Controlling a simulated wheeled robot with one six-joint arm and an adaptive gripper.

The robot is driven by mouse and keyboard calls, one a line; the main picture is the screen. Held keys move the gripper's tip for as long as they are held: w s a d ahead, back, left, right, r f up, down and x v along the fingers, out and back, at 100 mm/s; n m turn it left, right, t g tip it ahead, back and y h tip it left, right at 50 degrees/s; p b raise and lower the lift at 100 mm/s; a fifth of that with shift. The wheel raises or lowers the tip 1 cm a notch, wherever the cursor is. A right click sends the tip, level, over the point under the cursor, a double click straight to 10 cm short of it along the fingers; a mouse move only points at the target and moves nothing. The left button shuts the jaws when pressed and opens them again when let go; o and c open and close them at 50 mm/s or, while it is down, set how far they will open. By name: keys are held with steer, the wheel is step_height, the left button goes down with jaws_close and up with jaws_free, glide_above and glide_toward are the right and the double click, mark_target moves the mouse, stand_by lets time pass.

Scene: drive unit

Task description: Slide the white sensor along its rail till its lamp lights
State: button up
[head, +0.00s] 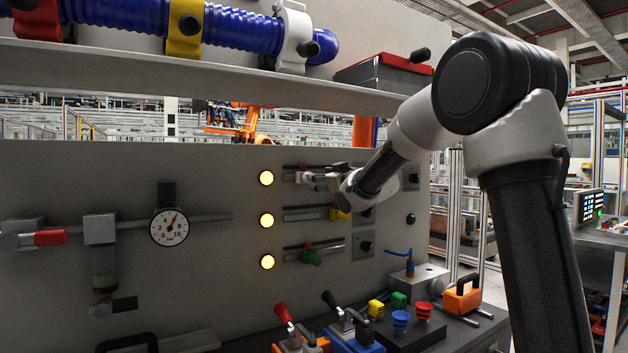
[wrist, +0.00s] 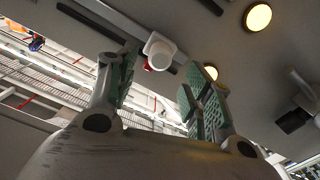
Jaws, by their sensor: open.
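The white sensor (head: 304,177) sits on the top rail (head: 290,168) of the grey panel; in the wrist view the white sensor (wrist: 158,50) shows as a white knob with a red piece beside it. My gripper (head: 324,181) is at the top rail, just right of the sensor and partly covering the rail. In the wrist view my gripper (wrist: 160,80) is open, its green-padded fingers spread with the sensor beyond and between their tips. I cannot tell whether they touch it. The top lamp (head: 266,178) left of the rail glows yellow.
Below are a rail with a yellow sensor (head: 342,214) and one with a green sensor (head: 311,258). Their lamps (head: 267,220) glow too. A gauge (head: 169,227) is at left, a shelf (head: 200,75) above, and clamps and coloured plugs (head: 400,320) below.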

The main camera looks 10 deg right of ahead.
steer(key=v, duration=0.4)
steer(key=shift+s, duration=0.2)
steer(key=shift+d+f, duration=0.1)
steer(key=s+d+f+m+g+h, duration=0.2)
steer(key=d+f+g+h, duration=0.15)
steer(key=f, duration=0.65)
steer(key=s+d+f+m+g+h, duration=0.2)
steer(key=s+d+f+g, duration=0.3)
steer(key=s+f, duration=0.4)
steer(key=s+d+f+m+g, duration=0.1)
steer(key=s+g, duration=0.1)
steer(key=s, duration=1.5)
steer(key=s+d+m+g, duration=0.1)
steer(key=s+g, duration=0.1)
steer(key=s, duration=1.5)
steer(key=shift+d+f+m, duration=0.3)
steer(key=shift+d+f, duration=0.05)
steer(key=shift+f, duration=0.05)
